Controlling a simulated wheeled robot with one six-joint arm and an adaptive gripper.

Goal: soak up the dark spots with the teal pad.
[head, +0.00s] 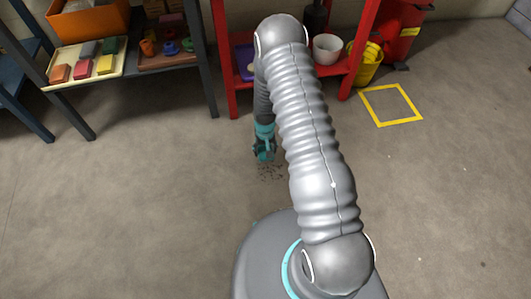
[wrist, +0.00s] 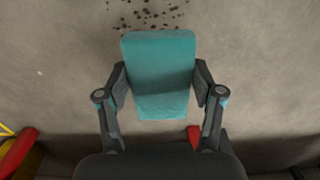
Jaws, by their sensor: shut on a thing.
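The teal pad (wrist: 160,75) is held between the two fingers of my gripper (wrist: 160,85), which is shut on its sides in the wrist view. In the head view my gripper (head: 264,150) points down low over the floor, with the pad hard to make out there. Dark spots (wrist: 150,14) lie scattered on the grey floor just beyond the pad's far edge in the wrist view. The same dark spots (head: 270,172) show just below my gripper in the head view. Whether the pad touches the floor cannot be told.
A red shelf (head: 222,60) with a white bowl (head: 327,48) stands behind my gripper. A dark rack (head: 205,75) with trays of coloured blocks (head: 85,62) is at the left. A yellow bucket (head: 367,64) and yellow floor square (head: 391,123) are at the right. Floor around the spots is clear.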

